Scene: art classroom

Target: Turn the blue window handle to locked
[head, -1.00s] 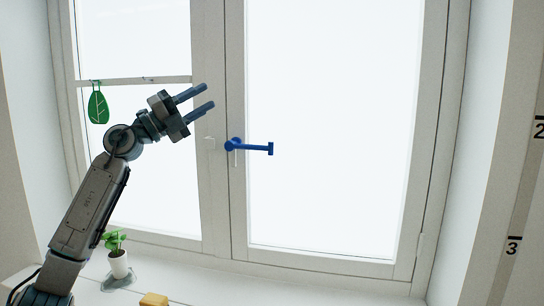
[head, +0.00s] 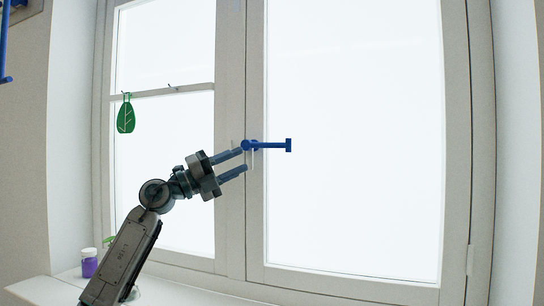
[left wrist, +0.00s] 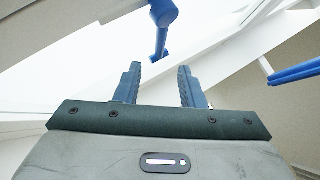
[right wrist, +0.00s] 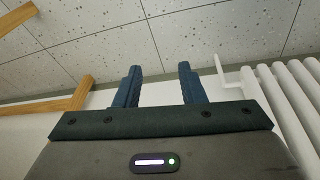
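The blue window handle (head: 272,145) sits on the window's middle frame, its bar pointing level to the right across the bright pane. In the left wrist view the handle (left wrist: 162,28) is at the top, beyond and between the fingertips. My left gripper (head: 244,160) is open and empty, just left of and slightly below the handle's pivot in the head view. It also shows in the left wrist view (left wrist: 160,75), fingers apart with nothing between them. My right gripper (right wrist: 158,75) is open and empty in its wrist view, facing a wall and tiled ceiling.
A green leaf ornament (head: 126,114) hangs at the left pane. A purple-filled jar (head: 89,263) stands on the sill (head: 180,293). Another blue bar (left wrist: 296,73) shows at the right of the left wrist view. A white radiator (right wrist: 290,100) is beside my right gripper.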

